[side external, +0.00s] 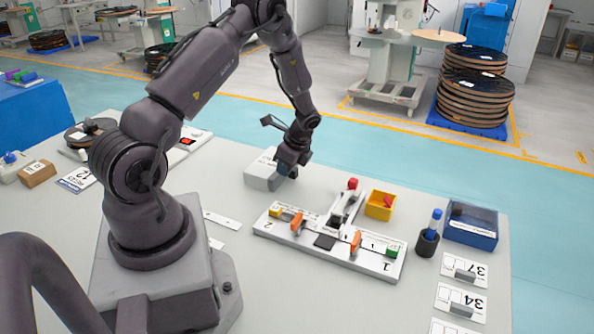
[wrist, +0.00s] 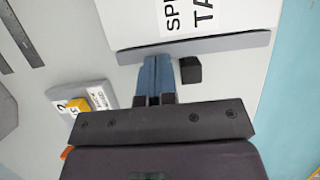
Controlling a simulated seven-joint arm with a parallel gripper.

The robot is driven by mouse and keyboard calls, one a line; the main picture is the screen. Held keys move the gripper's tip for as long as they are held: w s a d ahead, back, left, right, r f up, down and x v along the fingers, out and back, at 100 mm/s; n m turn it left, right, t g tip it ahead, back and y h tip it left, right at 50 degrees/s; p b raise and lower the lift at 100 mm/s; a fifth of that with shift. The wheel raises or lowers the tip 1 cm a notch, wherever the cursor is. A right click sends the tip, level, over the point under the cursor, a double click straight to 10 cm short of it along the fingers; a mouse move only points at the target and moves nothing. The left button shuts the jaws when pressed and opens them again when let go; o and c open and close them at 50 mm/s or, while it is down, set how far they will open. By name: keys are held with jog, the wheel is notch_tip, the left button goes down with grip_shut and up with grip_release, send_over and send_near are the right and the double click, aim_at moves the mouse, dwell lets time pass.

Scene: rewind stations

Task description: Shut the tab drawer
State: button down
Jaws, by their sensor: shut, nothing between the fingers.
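The tab drawer unit is a white box (side external: 262,165) beyond my arm in the side view. In the wrist view its white labelled top (wrist: 195,18) fills the upper middle, with partly cut-off lettering. A grey front strip (wrist: 225,44) runs along its near edge, and a small black block (wrist: 190,70), apparently the handle, is by that strip. My gripper (side external: 286,172) is at the box's right end, pointing down. In the wrist view my gripper (wrist: 157,62) has its blue fingers together and empty, close to the strip and left of the black block. I cannot tell whether they touch or how far the drawer is out.
A white splicing board (side external: 330,245) with orange clips lies to the right of the box. Bare table lies between box and board.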

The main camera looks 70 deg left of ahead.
jog(key=shift+d, duration=0.1)
jog(key=shift+w+d, duration=0.2)
jog(key=shift+w, duration=0.05)
jog(key=shift+w+d, duration=1)
jog(key=shift+w, duration=0.05)
jog(key=v, duration=0.9)
jog(key=s+d+r+n+t+h, duration=0.1)
jog(key=s+d+r+n+t, duration=0.2)
jog(key=s+d+r, duration=0.2)
jog(key=s+d+r+n+t+h, duration=0.1)
jog(key=s+d+r+n+t, duration=0.2)
jog(key=d+r, duration=0.7)
jog(key=s+d+r+n+t+h, duration=0.1)
jog(key=s+d+r+n+t, duration=0.1)
jog(key=s+d+r, duration=0.5)
jog(key=shift+d+r+n+t, duration=0.4)
jog(key=shift+d+r+n, duration=0.1)
jog(key=shift+d+r, duration=0.15)
